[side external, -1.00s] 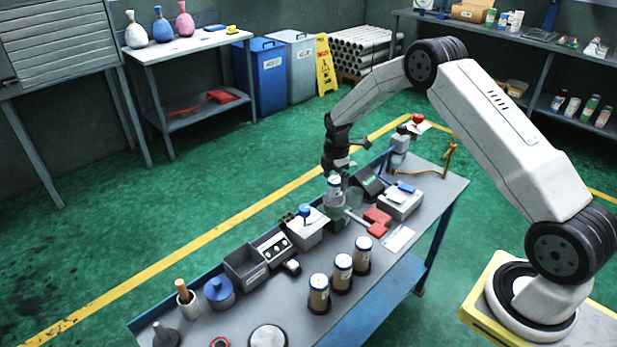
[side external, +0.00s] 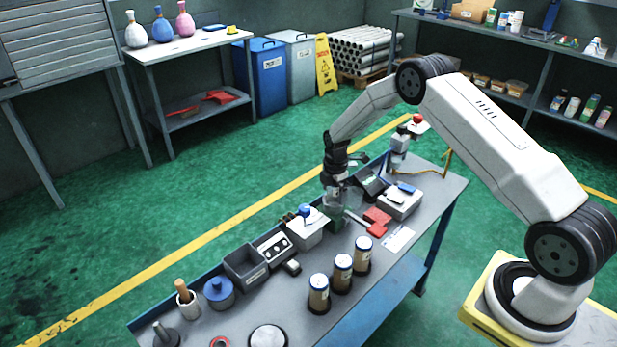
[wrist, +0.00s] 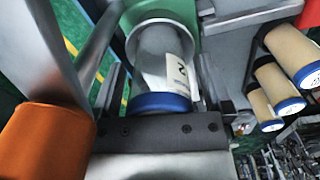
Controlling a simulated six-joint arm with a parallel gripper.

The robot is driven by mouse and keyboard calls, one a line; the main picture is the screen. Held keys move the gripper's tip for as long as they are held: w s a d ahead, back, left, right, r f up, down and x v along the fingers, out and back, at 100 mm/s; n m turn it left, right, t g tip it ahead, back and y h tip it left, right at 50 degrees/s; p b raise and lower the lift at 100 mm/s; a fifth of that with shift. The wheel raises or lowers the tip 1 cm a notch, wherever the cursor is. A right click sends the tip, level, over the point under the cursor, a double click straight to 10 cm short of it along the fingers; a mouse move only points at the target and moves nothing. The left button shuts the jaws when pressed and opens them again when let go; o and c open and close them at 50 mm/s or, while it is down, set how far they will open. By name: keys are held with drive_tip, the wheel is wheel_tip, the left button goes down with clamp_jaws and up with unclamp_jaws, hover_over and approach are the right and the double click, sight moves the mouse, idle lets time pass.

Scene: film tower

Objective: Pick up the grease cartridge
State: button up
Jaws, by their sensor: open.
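A pale, greyish cylinder with a label and a blue end band (wrist: 158,65), apparently the grease cartridge, stands in a green holder (side external: 335,222) on the bench. In the wrist view its blue end is close to my gripper and its far end meets the green part (wrist: 187,22). My gripper (side external: 336,190) is open and low over this cylinder, hiding much of it in the side view. I cannot tell whether the jaws touch it. Three tan cylinders with blue and white ends (side external: 342,272) stand in a row on the bench.
Beside the holder are a white box with a blue knob (side external: 305,232), red blocks (side external: 376,219) and a grey-white device (side external: 400,203). A dark bin (side external: 245,266) and a blue-lidded pot (side external: 218,291) stand farther left. An orange part (wrist: 45,140) fills the wrist view's lower left.

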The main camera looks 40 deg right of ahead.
drive_tip(key=c, duration=1.3)
drive_tip(key=shift+c, duration=0.2)
drive_tip(key=shift+r, duration=0.2)
drive_tip(key=shift+r, duration=1.45)
drive_tip(key=s+a+r, duration=0.3)
drive_tip(key=s+r, duration=0.6)
drive_tip(key=s, duration=0.4)
drive_tip(key=shift+s+r, duration=0.3)
drive_tip(key=shift+r, duration=0.1)
drive_tip(key=shift+a, duration=0.1)
